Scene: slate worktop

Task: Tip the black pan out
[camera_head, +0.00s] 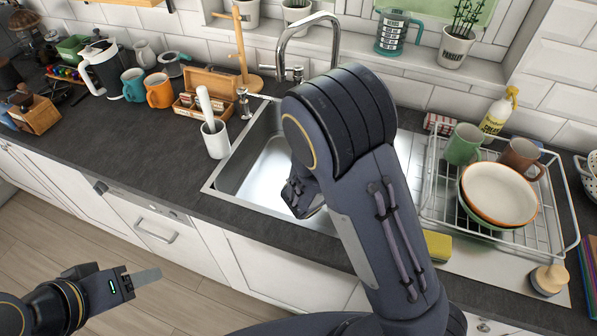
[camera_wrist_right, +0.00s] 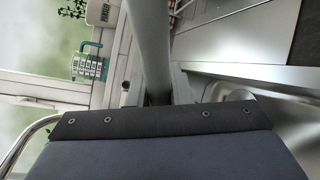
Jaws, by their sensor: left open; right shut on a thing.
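The black pan is not clearly seen in the head view; my right arm covers much of the sink (camera_head: 262,172). My right gripper (camera_head: 303,200) shows partly beside that arm, low over the sink's front part. In the right wrist view a long grey shape (camera_wrist_right: 148,45) runs out from between the jaws of my right gripper (camera_wrist_right: 155,95), which is shut on it. It fits the pan's handle, but its far end is out of view. What the pan holds is hidden. My left gripper (camera_head: 146,277) is open and empty, in front of the cabinets, below worktop height.
A dish rack (camera_head: 563,222) with bowls (camera_head: 498,193) and mugs stands right of the sink. A yellow sponge (camera_head: 438,245) and a brush (camera_head: 549,279) lie in front. The tap (camera_head: 307,20) rises behind the sink. A white crock (camera_head: 216,140) stands at its left; the worktop front-left is clear.

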